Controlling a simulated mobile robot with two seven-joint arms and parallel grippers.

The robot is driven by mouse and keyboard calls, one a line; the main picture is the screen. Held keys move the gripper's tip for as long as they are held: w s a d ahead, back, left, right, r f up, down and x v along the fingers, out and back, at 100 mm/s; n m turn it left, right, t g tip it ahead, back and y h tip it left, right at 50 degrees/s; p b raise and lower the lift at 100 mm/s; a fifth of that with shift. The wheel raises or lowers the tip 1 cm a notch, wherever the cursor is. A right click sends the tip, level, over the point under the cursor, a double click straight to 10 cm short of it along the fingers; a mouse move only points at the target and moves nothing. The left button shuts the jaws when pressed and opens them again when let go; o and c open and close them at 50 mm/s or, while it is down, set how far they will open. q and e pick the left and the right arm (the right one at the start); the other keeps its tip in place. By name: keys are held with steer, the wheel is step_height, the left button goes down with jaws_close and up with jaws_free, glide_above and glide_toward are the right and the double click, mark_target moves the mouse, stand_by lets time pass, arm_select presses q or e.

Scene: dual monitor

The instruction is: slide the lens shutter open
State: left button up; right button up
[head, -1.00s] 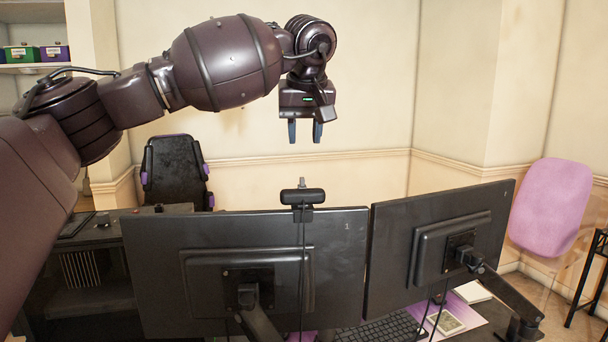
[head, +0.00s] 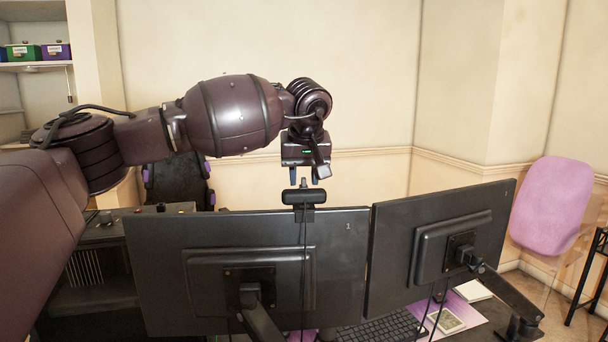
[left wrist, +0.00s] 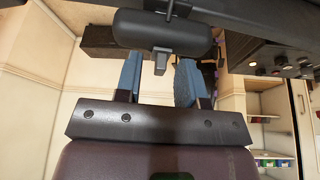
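A black webcam (head: 304,197) sits on the top edge of the left monitor (head: 345,285), seen from behind. A small upright shutter tab (head: 303,183) stands on top of the webcam. In the left wrist view the webcam (left wrist: 165,35) appears upside down, with the tab (left wrist: 160,62) pointing down. My left gripper (head: 305,179) points down just above the webcam, with its blue fingers open. In the left wrist view the gripper (left wrist: 158,70) has a finger on each side of the tab, with gaps. The lens is hidden. My right gripper is not in view.
A second monitor (head: 400,270) stands at the right on an arm mount. A black cable (head: 304,260) hangs from the webcam behind the left monitor. A black chair (head: 165,192) is beyond the desk.

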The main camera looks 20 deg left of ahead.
mark_target(289, 189)
arm_select(q)
steer(key=shift+c, duration=0.3)
jaws_close()
steer(key=shift+s+a, duration=0.35)
steer(key=shift+a, duration=0.4)
steer(key=shift+s+a, duration=0.35)
steer(key=shift+a, duration=0.4)
steer(key=shift+w+d, duration=0.1)
steer(key=shift+o, duration=0.3)
jaws_free()
